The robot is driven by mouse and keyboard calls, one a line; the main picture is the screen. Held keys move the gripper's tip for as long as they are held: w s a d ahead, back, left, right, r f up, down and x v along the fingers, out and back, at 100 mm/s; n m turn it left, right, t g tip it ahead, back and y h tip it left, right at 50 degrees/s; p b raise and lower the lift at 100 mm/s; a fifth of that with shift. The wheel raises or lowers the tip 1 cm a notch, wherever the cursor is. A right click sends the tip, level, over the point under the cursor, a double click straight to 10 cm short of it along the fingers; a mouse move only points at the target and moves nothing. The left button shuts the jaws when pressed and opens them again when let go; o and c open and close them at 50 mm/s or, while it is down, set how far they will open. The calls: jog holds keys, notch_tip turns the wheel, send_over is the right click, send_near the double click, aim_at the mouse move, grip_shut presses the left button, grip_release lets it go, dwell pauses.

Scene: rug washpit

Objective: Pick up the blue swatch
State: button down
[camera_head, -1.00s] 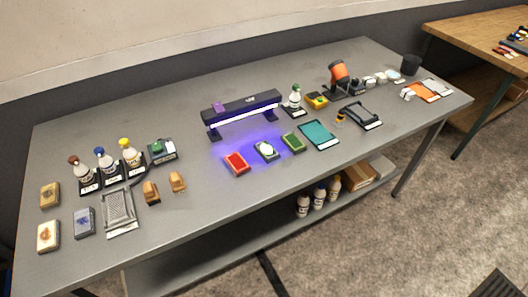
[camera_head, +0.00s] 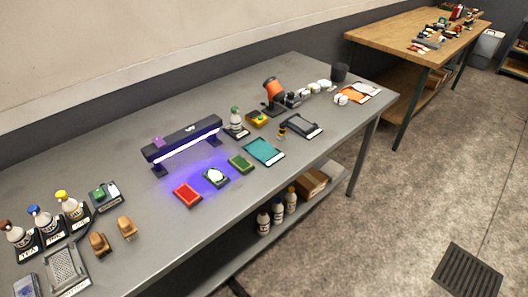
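A grey-blue swatch (camera_head: 26,286) with a darker blue mark lies at the lower left of the grey table, cut by the picture's bottom edge. It is beside a grey metal grater-like tray (camera_head: 66,270). A red swatch (camera_head: 187,194), a dark swatch with a white blot (camera_head: 216,177) and a green swatch (camera_head: 241,164) lie in a row in front of a lit violet lamp. A larger flat teal piece (camera_head: 264,151) lies to their right. My gripper is not in view.
Bottles with brown, blue and yellow caps (camera_head: 45,224) stand behind the tray. Two tan blocks (camera_head: 112,236) sit to its right. The lamp bar (camera_head: 182,139) stands mid-table. A wooden table (camera_head: 420,45) stands beyond open floor, with a dark floor grate (camera_head: 466,270) at lower right.

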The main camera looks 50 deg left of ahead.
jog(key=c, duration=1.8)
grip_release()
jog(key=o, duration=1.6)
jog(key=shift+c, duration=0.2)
